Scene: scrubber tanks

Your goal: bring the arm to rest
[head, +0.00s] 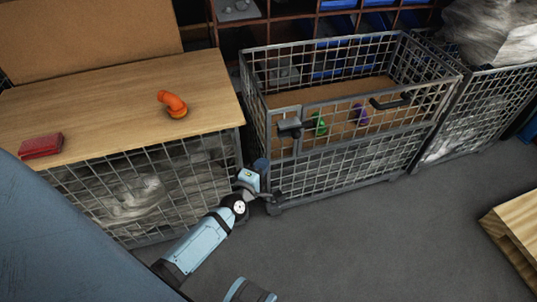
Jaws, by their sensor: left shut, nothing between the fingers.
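My left arm reaches up from the bottom left in the head view. Its left gripper (275,198) is small and dark here, seen in front of the lower left corner of a wire cage (350,161). The gripper holds nothing and its fingers look closed. I cannot tell whether it touches the cage. My right gripper is not in view.
A wooden tabletop (100,105) at left bears an orange pipe elbow (174,104) and a red block (41,146). Green (320,124) and purple (361,115) items show inside the cage. A wooden pallet (515,235) stands at right. Grey floor (380,240) between is clear.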

